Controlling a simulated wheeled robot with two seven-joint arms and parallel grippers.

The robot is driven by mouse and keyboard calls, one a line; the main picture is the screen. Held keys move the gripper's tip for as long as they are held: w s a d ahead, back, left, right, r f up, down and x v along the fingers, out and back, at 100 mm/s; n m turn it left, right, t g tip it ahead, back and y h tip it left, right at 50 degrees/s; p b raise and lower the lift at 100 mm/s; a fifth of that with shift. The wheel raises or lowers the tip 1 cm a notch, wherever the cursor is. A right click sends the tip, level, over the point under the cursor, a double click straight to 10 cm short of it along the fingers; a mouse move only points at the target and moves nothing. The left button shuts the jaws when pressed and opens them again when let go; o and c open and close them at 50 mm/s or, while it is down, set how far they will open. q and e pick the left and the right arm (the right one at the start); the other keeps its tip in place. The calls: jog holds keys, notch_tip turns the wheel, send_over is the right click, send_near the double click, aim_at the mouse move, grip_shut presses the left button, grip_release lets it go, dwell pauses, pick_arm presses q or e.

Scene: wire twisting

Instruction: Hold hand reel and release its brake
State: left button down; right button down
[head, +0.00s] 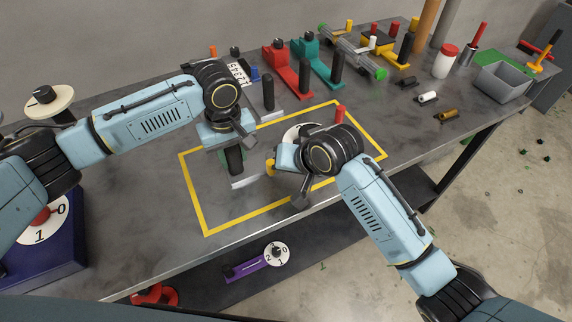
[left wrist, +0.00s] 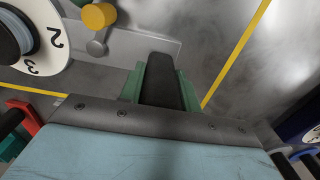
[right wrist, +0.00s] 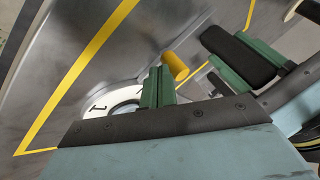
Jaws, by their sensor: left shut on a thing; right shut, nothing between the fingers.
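The hand reel stands inside the yellow outline on the bench. It has a black grip (head: 236,162), a silver base plate (head: 244,182), a white numbered disc (head: 296,131) and a yellow knob (head: 270,166). My left gripper (left wrist: 161,85) is shut on the black grip, green pads on both sides. The left wrist view also shows the yellow knob (left wrist: 98,16) and a grey lever (left wrist: 97,47) below it. My right gripper (right wrist: 157,87) is shut and empty, close beside the yellow knob (right wrist: 175,66). Its arm hides part of the disc in the head view; I cannot tell if it touches the knob.
Red (head: 284,68) and teal (head: 318,62) tools with black grips stand behind the outline. A grey bin (head: 500,82), a white jar (head: 445,62) and small cylinders lie on the right. A blue box (head: 50,250) with a dial is at left. The front-left of the outline is clear.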

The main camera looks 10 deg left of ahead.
jog(key=shift+w, duration=0.75)
jog(key=v, duration=1)
jog(key=shift+s, duration=0.2)
jog(key=shift+a, duration=0.15)
